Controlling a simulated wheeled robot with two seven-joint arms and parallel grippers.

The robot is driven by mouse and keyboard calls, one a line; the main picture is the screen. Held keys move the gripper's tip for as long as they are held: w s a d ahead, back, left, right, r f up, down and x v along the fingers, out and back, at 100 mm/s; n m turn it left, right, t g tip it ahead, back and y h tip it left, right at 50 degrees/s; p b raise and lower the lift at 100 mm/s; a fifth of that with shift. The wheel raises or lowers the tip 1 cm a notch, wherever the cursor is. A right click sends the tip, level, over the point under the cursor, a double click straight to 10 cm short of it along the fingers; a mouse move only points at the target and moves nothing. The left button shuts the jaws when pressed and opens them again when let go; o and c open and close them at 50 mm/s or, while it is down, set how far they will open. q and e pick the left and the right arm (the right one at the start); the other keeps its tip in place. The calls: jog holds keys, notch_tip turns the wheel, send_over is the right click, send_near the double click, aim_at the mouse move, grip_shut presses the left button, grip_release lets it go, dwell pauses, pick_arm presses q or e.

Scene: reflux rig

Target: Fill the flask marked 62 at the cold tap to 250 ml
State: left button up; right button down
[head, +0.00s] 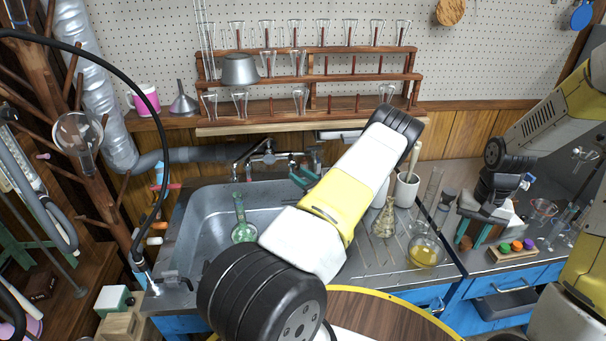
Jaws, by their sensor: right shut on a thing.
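No mark 62 is readable on any flask. A green-tinted long-necked flask (242,228) stands in the sink, below and left of the taps. A round flask with amber liquid (425,252) and a conical flask (384,220) stand on the drainboard. The metal tap (262,156) is at the back of the sink; I cannot tell which tap is cold. My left gripper (303,176) is beside the tap fittings, partly hidden by my arm, its jaw state unclear. My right gripper (478,233) is low over the right counter, shut on a brownish thing I cannot identify.
The sink (207,207) is otherwise largely clear on its left. A wooden rack (340,103) of glassware hangs above. A mortar with pestle (406,188) stands at the back of the drainboard. A block with coloured stoppers (514,250) and beakers crowd the right counter.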

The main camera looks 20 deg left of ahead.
pick_arm(q)
jog(key=shift+x, duration=1.1)
grip_shut()
jog(key=n, duration=0.1)
jog(key=h, duration=0.1)
jog(key=n, duration=0.1)
jog(key=shift+w+d+r+n+h, duration=0.2)
jog(key=shift+d+r+n+h, duration=0.1)
jog(key=shift+d+h, duration=0.1)
grip_release()
